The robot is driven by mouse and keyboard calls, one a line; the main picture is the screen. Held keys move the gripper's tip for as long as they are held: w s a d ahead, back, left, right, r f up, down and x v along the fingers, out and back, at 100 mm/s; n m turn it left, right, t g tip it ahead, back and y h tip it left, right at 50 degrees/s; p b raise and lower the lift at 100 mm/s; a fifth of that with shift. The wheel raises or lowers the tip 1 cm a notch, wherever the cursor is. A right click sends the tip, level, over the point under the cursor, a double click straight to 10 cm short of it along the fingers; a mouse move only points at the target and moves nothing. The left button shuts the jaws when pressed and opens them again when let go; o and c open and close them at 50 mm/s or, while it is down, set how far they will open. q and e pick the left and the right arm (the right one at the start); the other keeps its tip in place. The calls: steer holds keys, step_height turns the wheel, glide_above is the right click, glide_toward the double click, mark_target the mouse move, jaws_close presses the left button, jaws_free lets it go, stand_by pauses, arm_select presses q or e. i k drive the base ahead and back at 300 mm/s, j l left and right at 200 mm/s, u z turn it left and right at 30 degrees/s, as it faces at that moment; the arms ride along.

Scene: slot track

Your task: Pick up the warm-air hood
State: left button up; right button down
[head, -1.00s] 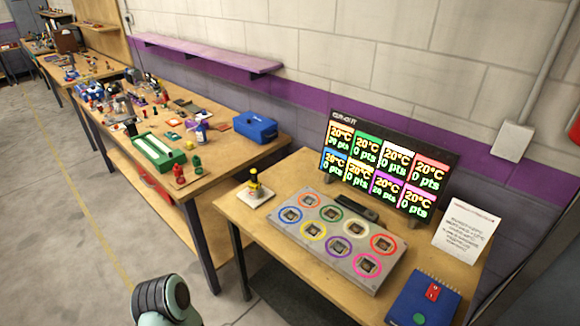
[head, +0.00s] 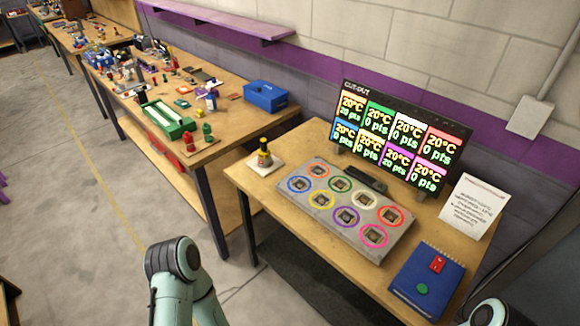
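A small yellow and black upright object (head: 264,156) stands on a white square pad (head: 257,168) at the left corner of the near table. It looks like the warm-air hood, but it is too small to be sure. No gripper touches it. A bent part of my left arm shows at the bottom of the head view, and a small part of my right arm at the bottom right. Both grippers are out of the picture.
A grey plate with several coloured rings (head: 330,216) lies mid-table, before a dark score display (head: 405,128).

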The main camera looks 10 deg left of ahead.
mark_target(265, 161)
steer(key=i+j+u, duration=0.15)
steer(key=j, duration=0.35)
steer(key=i+j+u, duration=0.1)
steer(key=i+j, duration=0.3)
steer(key=i+j+u, duration=0.15)
steer(key=i+j, duration=0.15)
steer(key=j, duration=0.25)
